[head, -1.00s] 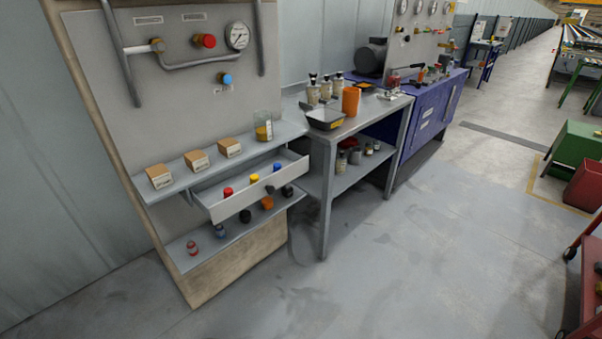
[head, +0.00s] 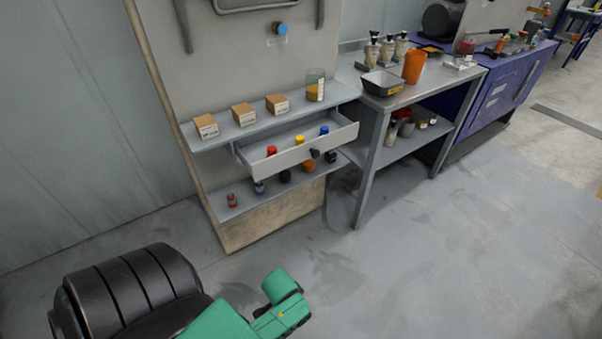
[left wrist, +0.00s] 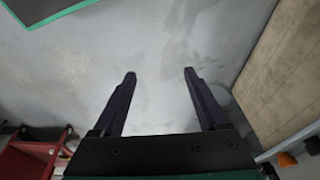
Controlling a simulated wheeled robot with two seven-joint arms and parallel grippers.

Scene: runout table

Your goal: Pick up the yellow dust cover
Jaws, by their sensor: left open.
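The yellow dust cover (head: 299,141) stands in the open drawer (head: 293,155) in the head view, between a red cover (head: 271,151) and a blue cover (head: 324,130). My left arm comes in at the lower left of the head view, well below and in front of the drawer. In the left wrist view my left gripper (left wrist: 160,75) is open and empty, with its two dark fingers apart over the floor. The yellow cover does not show in that view. My right gripper is not in view.
Small cardboard boxes (head: 243,114) and a jar (head: 315,85) stand on the shelf above the drawer. A lower shelf holds several dark, orange and red caps. A grey table (head: 367,150) stands right of the drawer. The floor (head: 420,260) in front is clear.

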